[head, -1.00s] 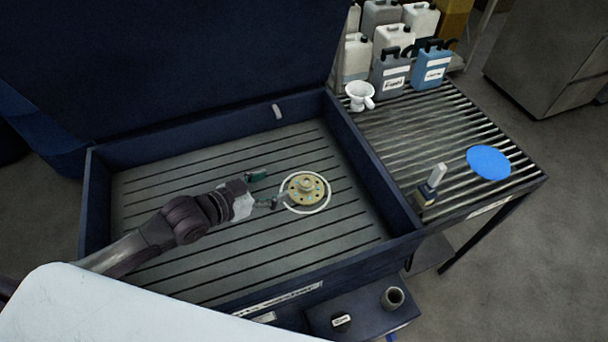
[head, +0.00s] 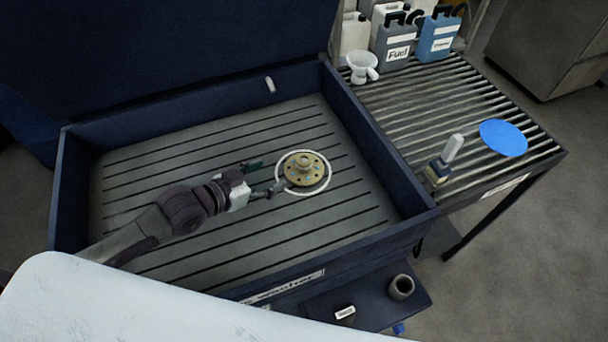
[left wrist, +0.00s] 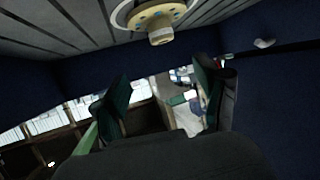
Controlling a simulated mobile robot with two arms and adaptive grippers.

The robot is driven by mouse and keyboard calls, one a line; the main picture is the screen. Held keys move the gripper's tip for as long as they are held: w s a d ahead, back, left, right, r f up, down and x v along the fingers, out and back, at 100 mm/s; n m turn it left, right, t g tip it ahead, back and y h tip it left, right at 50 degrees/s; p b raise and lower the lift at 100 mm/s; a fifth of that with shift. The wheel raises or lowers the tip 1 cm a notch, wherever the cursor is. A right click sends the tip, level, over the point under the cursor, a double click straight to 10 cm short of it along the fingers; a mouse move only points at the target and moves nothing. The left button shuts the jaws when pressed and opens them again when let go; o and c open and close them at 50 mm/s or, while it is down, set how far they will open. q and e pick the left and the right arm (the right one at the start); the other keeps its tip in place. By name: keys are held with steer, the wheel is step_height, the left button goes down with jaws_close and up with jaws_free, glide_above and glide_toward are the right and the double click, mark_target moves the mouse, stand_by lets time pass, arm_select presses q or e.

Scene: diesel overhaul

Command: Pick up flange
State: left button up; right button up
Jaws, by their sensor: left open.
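The flange (head: 304,168) is a brass-coloured round disc with a raised hub and holes around it. It lies inside a white ring marking on the slatted floor of the blue wash basin (head: 240,225). My left gripper (head: 263,178) is open and empty, just left of the flange, with its fingers pointing toward it. In the left wrist view the flange (left wrist: 155,18) shows at the top, beyond the open fingers (left wrist: 158,95) and not between them. My right gripper is not in view.
The basin's walls and raised lid (head: 180,50) enclose the work area. On the right, a slatted bench (head: 450,110) holds jugs, a white funnel cup (head: 362,67), a blue disc (head: 503,138) and a small bottle (head: 443,163).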

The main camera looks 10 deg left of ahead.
mark_target(301, 161)
arm_select(q)
steer(key=shift+d+f, duration=0.1)
steer(key=shift+f, duration=0.5)
steer(key=x, duration=0.8)
steer(key=shift+w, duration=0.25)
steer(key=p+x, duration=0.1)
steer(key=x, duration=0.4)
steer(key=shift+w+r, duration=0.1)
steer(key=shift+w, duration=0.2)
jaws_close()
